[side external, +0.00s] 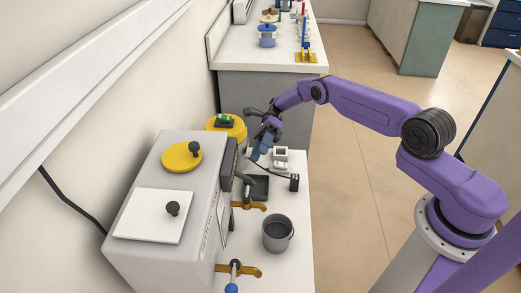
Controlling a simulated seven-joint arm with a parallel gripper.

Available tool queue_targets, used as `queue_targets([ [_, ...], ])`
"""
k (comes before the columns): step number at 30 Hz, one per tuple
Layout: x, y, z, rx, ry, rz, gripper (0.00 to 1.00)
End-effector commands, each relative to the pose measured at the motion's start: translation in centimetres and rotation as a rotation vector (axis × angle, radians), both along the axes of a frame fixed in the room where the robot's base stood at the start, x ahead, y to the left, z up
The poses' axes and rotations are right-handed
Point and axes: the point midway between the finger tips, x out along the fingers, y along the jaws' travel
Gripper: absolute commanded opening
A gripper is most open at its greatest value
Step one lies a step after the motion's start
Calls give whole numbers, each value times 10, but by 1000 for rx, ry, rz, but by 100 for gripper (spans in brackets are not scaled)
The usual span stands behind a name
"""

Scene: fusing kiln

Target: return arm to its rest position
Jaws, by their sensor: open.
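My purple arm reaches in from the right, bent at the elbow. The kiln is a pale grey box against the wall. A yellow round lid (182,157) and a white square plate (150,216), each with a black knob, lie on its top.
A grey pot (278,234), orange-brown handled pieces (249,206), a dark square tray (258,187) and white blocks (281,158) stand on the bench. A yellow disc (226,125) bears a green item. A farther bench (262,55) holds more items. Open floor (350,180) lies right.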

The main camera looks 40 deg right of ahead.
Motion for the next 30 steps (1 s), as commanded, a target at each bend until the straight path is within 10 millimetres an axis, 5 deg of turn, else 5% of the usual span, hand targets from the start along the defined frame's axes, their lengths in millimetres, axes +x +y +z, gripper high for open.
queue_targets([
  [7, 6, 5, 16, -12, -118, 54, 52],
  [17, 8, 27, 83, -20, -649, 367, 52],
  [23, -8, 39, 125, 16, -960, 627, 52],
  [30, -57, 58, 171, 109, -1246, 988, 52],
])
